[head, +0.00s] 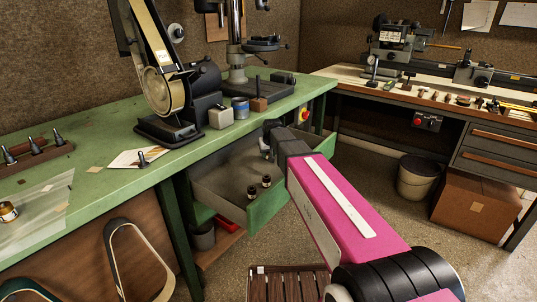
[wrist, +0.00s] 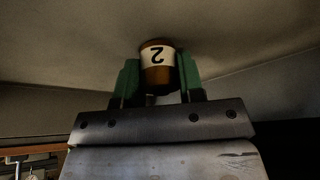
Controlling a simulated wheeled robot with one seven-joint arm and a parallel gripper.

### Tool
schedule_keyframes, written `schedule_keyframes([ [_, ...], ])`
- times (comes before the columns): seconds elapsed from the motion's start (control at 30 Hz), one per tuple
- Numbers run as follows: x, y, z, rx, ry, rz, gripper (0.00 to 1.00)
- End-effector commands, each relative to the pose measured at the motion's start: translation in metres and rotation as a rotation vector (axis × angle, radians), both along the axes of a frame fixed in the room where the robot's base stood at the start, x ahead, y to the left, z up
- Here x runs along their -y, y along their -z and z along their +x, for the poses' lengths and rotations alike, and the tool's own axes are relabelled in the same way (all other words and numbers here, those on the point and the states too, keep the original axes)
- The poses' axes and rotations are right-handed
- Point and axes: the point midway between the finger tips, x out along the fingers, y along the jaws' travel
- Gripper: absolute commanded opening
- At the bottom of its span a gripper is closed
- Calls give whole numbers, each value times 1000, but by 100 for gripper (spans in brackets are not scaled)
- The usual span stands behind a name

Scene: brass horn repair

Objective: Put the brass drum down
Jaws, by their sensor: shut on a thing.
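The brass drum (wrist: 157,76) is a small brass-coloured cylinder with a white band marked 2, upside down in the wrist view. My gripper (wrist: 160,82) is shut on it, one green finger on each side. In the head view my gripper (head: 267,140) is over the open drawer (head: 283,203) under the green bench. The drum is mostly hidden there by my arm. I cannot tell whether it touches the drawer floor.
Two small dark cylinders (head: 252,191) (head: 266,181) stand in the drawer. Another brass drum (head: 8,212) sits on the bench mat at far left. A belt sander (head: 165,95) and drill press (head: 237,50) stand on the bench. The drawer floor left of the cylinders is clear.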

Motion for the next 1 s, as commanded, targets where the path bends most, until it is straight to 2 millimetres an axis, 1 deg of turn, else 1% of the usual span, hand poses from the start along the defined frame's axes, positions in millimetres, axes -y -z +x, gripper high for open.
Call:
schedule_keyframes([
  [0.3, 0, 3, 0, 0, 0, 0, 9],
  [0.33, 0, 3, 0, 0, 0, 0, 42],
  [0.4, 0, 3, 0, 0, 0, 0, 61],
  [0.67, 0, 2, 0, 0, 0, 0, 61],
  [0.77, 0, -1, 0, 1, 0, 0, 61],
  [0.87, 1, -10, -5, 1, 0, 0, 61],
  [1.0, 3, -31, -14, 2, 0, 0, 61],
])
